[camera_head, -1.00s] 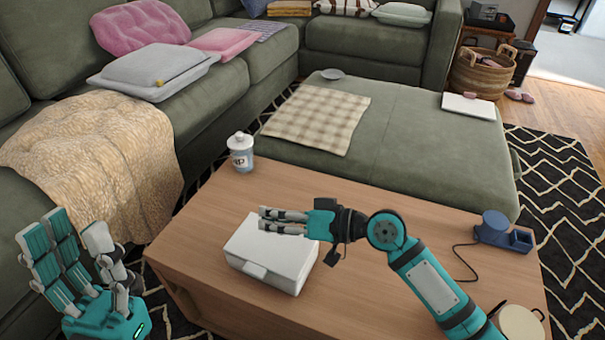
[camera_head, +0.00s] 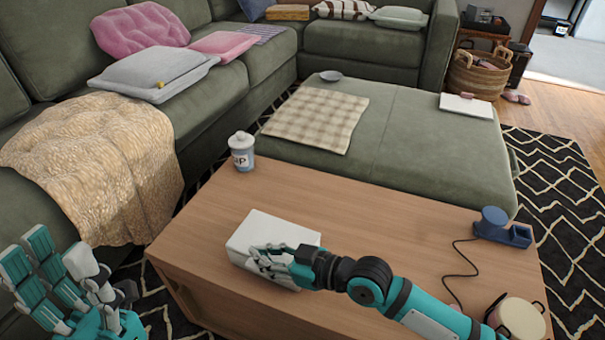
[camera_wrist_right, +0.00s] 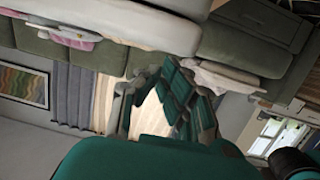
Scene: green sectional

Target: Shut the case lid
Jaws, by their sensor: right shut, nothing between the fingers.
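The white case (camera_head: 262,229) sits on the wooden coffee table, left of its middle. Its lid lies down flat over the body, as far as I can see; the front edge and handle are largely hidden by my right gripper. My right gripper (camera_head: 262,260) is shut and empty, its fingers over the front of the case, touching or very close to it. My left gripper (camera_head: 56,252) is open and empty at the lower left, off the table.
The coffee table (camera_head: 370,222) also holds a white-and-blue canister (camera_head: 242,152) at the back left, a blue device with a cord (camera_head: 500,232) at the right, and a cream pot (camera_head: 522,318) at the front right. A green ottoman (camera_head: 420,150) stands behind.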

